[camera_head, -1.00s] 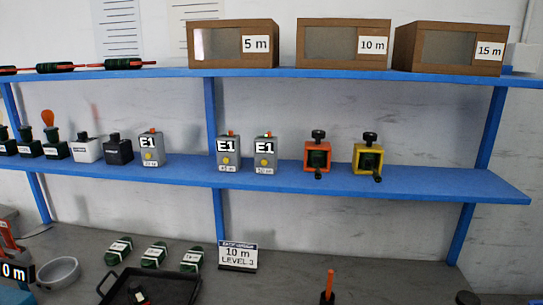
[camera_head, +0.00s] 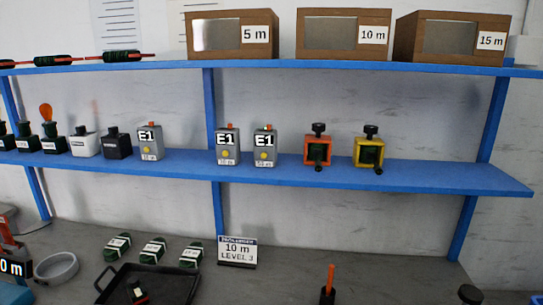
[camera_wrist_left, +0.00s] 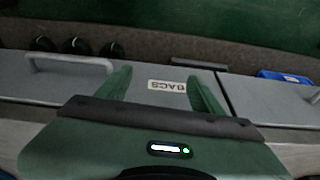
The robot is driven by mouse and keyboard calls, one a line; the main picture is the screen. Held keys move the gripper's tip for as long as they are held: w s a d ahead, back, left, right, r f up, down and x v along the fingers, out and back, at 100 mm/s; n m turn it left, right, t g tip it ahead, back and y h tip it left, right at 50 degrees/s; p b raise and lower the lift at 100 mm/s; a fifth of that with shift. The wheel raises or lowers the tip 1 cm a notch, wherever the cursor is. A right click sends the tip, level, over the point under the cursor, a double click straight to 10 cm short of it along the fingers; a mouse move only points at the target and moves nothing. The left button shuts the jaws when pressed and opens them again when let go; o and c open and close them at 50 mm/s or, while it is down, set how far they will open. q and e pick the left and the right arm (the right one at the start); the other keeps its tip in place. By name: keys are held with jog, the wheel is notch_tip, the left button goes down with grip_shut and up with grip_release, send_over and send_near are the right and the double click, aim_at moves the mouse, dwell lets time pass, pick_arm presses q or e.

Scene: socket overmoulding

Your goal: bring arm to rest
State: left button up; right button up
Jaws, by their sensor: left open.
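My left gripper (camera_wrist_left: 158,92) shows in the left wrist view. Its two green fingers stand apart with nothing between them. Past the fingers is a grey drawer front with a label reading "BAGS" (camera_wrist_left: 167,86). Neither gripper shows in the head view, and my right gripper is in no view.
The drawer unit has a handle (camera_wrist_left: 70,62) and a blue item (camera_wrist_left: 284,77) nearby. In the head view, a blue shelf (camera_head: 290,177) holds small devices. On the bench are a black tray (camera_head: 165,283), a grey bowl (camera_head: 57,268) and a "10 m LEVEL 3" sign (camera_head: 238,251).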

pick_arm(q)
jog(key=s+f+g+b, duration=0.1)
jog(key=s+f+b, duration=0.15)
jog(key=f, duration=0.85)
jog(key=s+f+b, duration=0.1)
jog(key=s+f, duration=0.2)
jog(key=f, duration=0.8)
jog(key=s+a+f+g+b, duration=0.1)
jog(key=s+a+f+b, duration=0.2)
jog(key=s+f, duration=1.1)
jog(key=shift+s+a+f+b, duration=0.2)
jog(key=shift+f+b, duration=0.2)
jog(key=shift+f, duration=0.55)
